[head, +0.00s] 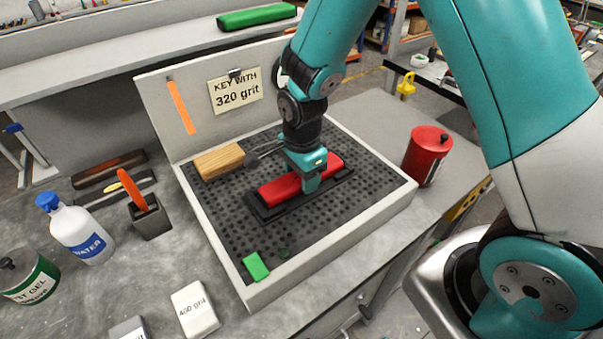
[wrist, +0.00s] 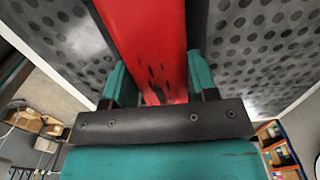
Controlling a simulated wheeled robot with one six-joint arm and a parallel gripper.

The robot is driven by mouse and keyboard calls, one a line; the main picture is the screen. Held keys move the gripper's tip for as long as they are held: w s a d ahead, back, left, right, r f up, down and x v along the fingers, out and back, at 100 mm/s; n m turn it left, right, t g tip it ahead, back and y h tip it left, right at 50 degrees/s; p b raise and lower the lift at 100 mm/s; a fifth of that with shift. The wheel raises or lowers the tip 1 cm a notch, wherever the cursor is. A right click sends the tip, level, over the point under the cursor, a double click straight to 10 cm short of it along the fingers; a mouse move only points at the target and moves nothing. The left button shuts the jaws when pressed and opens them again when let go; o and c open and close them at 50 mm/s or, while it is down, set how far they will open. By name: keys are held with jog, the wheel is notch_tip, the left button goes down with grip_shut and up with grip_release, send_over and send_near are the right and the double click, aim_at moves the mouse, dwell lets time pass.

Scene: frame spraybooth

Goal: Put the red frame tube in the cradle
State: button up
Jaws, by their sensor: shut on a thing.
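The red frame tube (head: 280,191) lies lengthwise along the black cradle (head: 262,213) on the perforated bed of the booth. It is lined up with the cradle, in it or just above it; I cannot tell whether it bears on it. My gripper (head: 313,183) points down and is shut on the tube right of its middle. In the wrist view the red tube (wrist: 150,40) runs between the two teal fingers of my gripper (wrist: 159,88), with dark scuff marks on its face.
The white-walled booth (head: 345,243) surrounds the perforated bed. On the bed are a wooden block (head: 219,161) and a green piece (head: 255,267). A red can (head: 427,155) stands right of the booth. A water bottle (head: 77,230) and a holder (head: 150,218) stand to the left.

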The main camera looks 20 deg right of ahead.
jog(key=shift+f, duration=0.1)
jog(key=o, duration=1)
notch_tip(320, 180, up, 12)
jog(key=b, duration=0.2)
jog(key=s+a+r+n+y, duration=0.2)
jog(key=s+r+n, duration=0.2)
jog(key=s+n, duration=0.5)
jog(key=s+a+r+n+y, duration=0.2)
jog(key=s+r+n, duration=0.2)
jog(key=s+n, duration=0.6)
jog(key=n, duration=0.4)
jog(key=shift+a, duration=0.35)
